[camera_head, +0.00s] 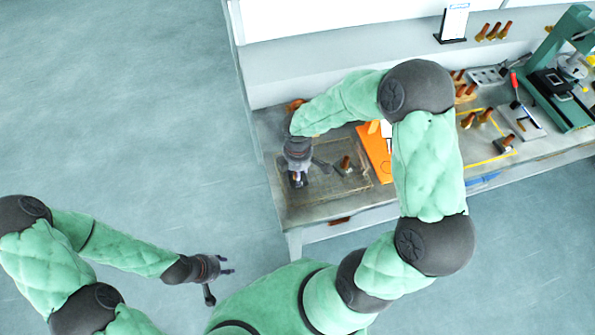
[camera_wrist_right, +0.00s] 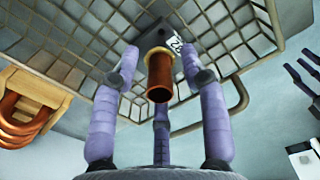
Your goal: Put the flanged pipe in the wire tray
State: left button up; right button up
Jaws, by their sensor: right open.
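The flanged pipe (camera_head: 345,163), a copper-brown tube on a dark flange plate, stands upright inside the wire tray (camera_head: 381,178) on the bench. In the right wrist view the pipe (camera_wrist_right: 159,78) points at the camera, with a white label beside its flange. Its flange appears to rest on the mesh of the tray (camera_wrist_right: 85,65). My right gripper (camera_head: 298,178) is open over the left part of the tray, its fingers spread and nothing gripped. In the head view the pipe is to its right. My left gripper (camera_head: 222,268) hangs over the floor, away from the bench; its fingers look apart and empty.
An orange board (camera_head: 374,150) stands right of the tray. A wooden block with copper rings (camera_wrist_right: 28,112) is beside the tray. Further right are several other pipes, a red-handled tool (camera_head: 515,88) and a green press (camera_head: 562,85). The floor at left is clear.

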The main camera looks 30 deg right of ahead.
jog(key=shift+r, duration=0.15)
jog(key=shift+r, duration=0.3)
notch_tip(320, 180, up, 11)
jog(key=p, duration=0.2)
jog(key=shift+r, duration=0.2)
